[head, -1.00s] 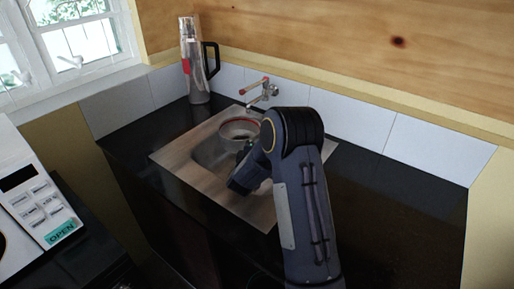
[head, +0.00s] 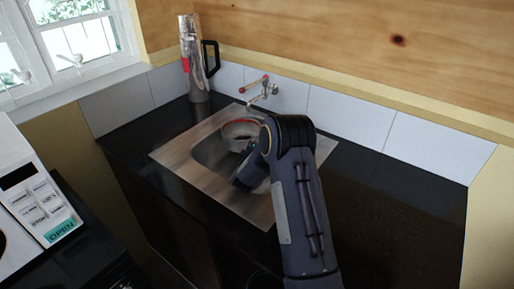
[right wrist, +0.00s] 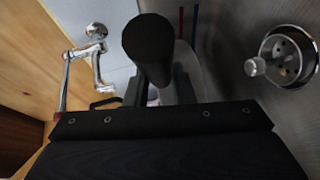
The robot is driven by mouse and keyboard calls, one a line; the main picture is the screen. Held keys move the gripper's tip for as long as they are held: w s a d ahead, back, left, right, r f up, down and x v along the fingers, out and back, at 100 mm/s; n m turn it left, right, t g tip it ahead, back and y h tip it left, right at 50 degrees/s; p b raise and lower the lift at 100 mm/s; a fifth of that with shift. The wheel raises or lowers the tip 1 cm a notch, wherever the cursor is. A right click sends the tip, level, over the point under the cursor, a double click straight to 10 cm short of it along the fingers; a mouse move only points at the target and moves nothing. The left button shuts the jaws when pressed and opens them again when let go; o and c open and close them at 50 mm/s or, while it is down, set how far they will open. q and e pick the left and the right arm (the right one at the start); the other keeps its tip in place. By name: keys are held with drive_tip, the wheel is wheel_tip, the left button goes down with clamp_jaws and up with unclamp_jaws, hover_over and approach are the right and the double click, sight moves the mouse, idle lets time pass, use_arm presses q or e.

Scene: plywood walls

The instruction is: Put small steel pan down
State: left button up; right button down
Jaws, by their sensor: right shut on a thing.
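The small steel pan (head: 238,131) is in the sink area in the head view, at the far side of the basin below the tap. Its round rim shows reddish. My right gripper (head: 249,147) is beside the pan on its near right side, partly hidden by my arm. In the right wrist view a dark round handle (right wrist: 148,45) sits between the fingers of my right gripper (right wrist: 158,92), which is shut on it. I cannot tell whether the pan touches the basin floor. My left gripper is not in view.
A steel sink (head: 190,159) is set in a black counter (head: 390,200). A tap (head: 262,92) with red-tipped handles is behind it. A tall steel flask (head: 194,60) stands at the back left corner. The drain (right wrist: 290,55) shows right. A microwave (head: 30,190) is at left.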

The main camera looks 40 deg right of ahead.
drive_tip(key=shift+f, duration=0.1)
drive_tip(key=c, duration=1.2)
unclamp_jaws()
drive_tip(key=shift+f, duration=0.1)
drive_tip(key=shift+c, duration=0.2)
